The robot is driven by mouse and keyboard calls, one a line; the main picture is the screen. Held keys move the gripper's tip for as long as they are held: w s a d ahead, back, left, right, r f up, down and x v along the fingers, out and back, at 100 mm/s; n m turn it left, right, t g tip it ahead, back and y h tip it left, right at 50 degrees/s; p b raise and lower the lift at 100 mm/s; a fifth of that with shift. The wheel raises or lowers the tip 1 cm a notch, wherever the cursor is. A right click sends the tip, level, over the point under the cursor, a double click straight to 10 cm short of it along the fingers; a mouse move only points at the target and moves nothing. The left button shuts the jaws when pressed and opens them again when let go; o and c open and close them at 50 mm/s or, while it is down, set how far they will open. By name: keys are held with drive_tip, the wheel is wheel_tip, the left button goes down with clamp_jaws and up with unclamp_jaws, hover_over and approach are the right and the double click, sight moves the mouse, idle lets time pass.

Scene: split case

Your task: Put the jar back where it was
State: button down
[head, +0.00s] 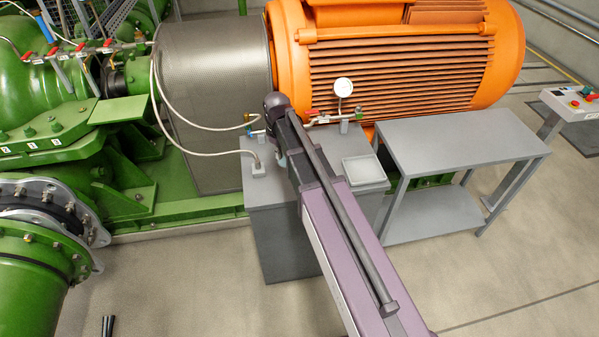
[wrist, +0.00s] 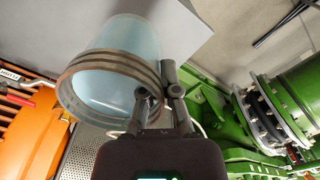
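The jar (wrist: 118,52) is a pale blue, see-through vessel with a grey banded rim, large in the wrist view. My gripper (wrist: 158,88) is at the rim, with one finger on each side of its wall, and looks closed on it. In the head view my gripper (head: 276,142) is over the left part of the grey cabinet top (head: 312,178). There, only a small pale blue patch of the jar (head: 281,160) shows behind my arm. I cannot tell whether its base touches the cabinet top.
A shallow grey tray (head: 364,171) lies on the cabinet's right part. A pressure gauge (head: 343,88) with valve fittings stands behind. A white hose (head: 185,122) runs down to a small block (head: 259,171) at the left. A bare grey table (head: 458,138) stands to the right.

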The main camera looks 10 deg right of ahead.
drive_tip(key=shift+f, duration=0.1)
drive_tip(key=s+a+f+n+b, duration=0.1)
drive_tip(key=a+f+n+b, duration=0.1)
drive_tip(key=f+b, duration=0.4)
drive_tip(key=s+a+f+n+b, duration=0.1)
drive_tip(key=f+n+b, duration=0.2)
drive_tip(key=f+b, duration=0.2)
drive_tip(key=shift+s+a+f+n+b, duration=0.25)
drive_tip(key=shift+a+f+n+b, duration=0.15)
drive_tip(key=shift+b, duration=0.1)
idle(0.5)
drive_tip(key=w+d, duration=0.3)
drive_tip(key=w+d+f+b, duration=0.1)
drive_tip(key=w+d, duration=0.2)
drive_tip(key=d, duration=0.1)
drive_tip(key=w+d, duration=0.3)
drive_tip(key=w, duration=0.1)
drive_tip(key=shift+d+f, duration=0.2)
drive_tip(key=shift+d, duration=0.2)
drive_tip(key=shift+w+d, duration=0.1)
drive_tip(key=shift+w, duration=0.05)
drive_tip(key=shift+w+d, duration=0.3)
drive_tip(key=shift+f+b, duration=1.8)
drive_tip(key=shift+b, duration=0.2)
drive_tip(key=shift+f, duration=0.15)
